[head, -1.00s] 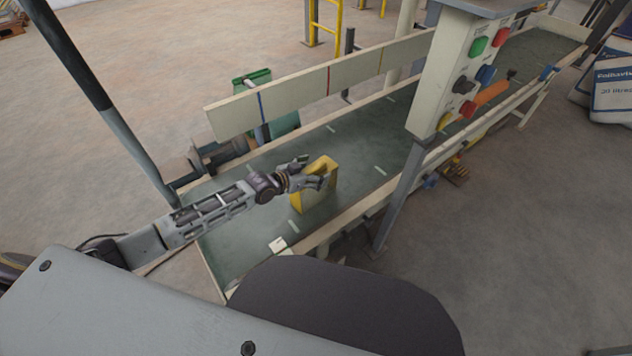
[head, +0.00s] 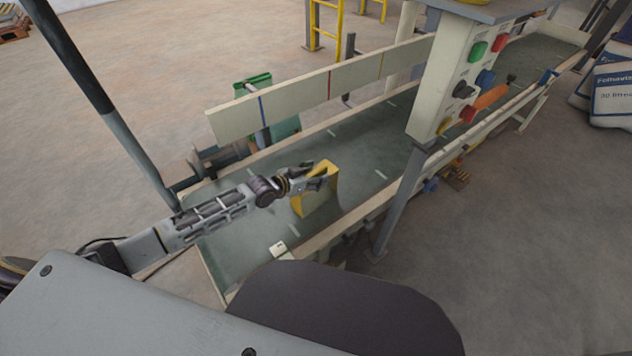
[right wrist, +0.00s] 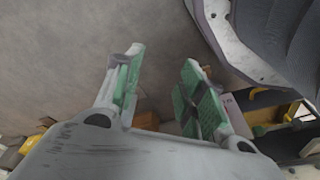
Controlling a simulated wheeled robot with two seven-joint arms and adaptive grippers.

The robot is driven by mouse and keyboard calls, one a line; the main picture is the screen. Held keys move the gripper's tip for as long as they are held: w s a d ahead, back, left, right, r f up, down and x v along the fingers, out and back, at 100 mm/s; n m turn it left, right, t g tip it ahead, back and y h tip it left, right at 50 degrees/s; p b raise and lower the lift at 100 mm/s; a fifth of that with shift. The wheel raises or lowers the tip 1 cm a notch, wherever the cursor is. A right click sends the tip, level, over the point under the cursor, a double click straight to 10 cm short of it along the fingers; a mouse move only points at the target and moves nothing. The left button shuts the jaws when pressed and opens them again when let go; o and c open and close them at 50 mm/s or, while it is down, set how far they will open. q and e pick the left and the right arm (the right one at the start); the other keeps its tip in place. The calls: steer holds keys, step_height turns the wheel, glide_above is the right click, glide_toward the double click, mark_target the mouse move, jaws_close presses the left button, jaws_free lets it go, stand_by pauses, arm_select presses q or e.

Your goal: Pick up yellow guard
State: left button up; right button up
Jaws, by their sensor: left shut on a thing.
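The yellow guard (head: 317,199) is a box-like yellow piece on the green conveyor belt, near its near end, in the head view. My left gripper (head: 320,172) reaches in from the left and is shut on the guard's upper part. I cannot tell whether the guard's bottom touches the belt. My right gripper (right wrist: 160,85) shows only in the right wrist view, with its green-padded fingers spread apart and nothing between them.
The conveyor (head: 235,235) runs from the near left to the far right, with a cream side rail (head: 320,88) behind it. A control box (head: 455,75) with coloured buttons stands over the belt on a grey post. White sacks (head: 610,85) lie at the far right.

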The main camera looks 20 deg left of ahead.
arm_select(q)
steer(key=shift+r, duration=0.7)
steer(key=shift+r+p, duration=1.15)
steer(key=shift+r, duration=3.1)
arm_select(e)
step_height(320, 180, down, 6)
steer(key=s+d, duration=0.1)
steer(key=d, duration=0.1)
steer(key=shift+s+d+f, duration=0.15)
steer(key=shift+s+d, duration=0.05)
steer(key=shift+s, duration=0.2)
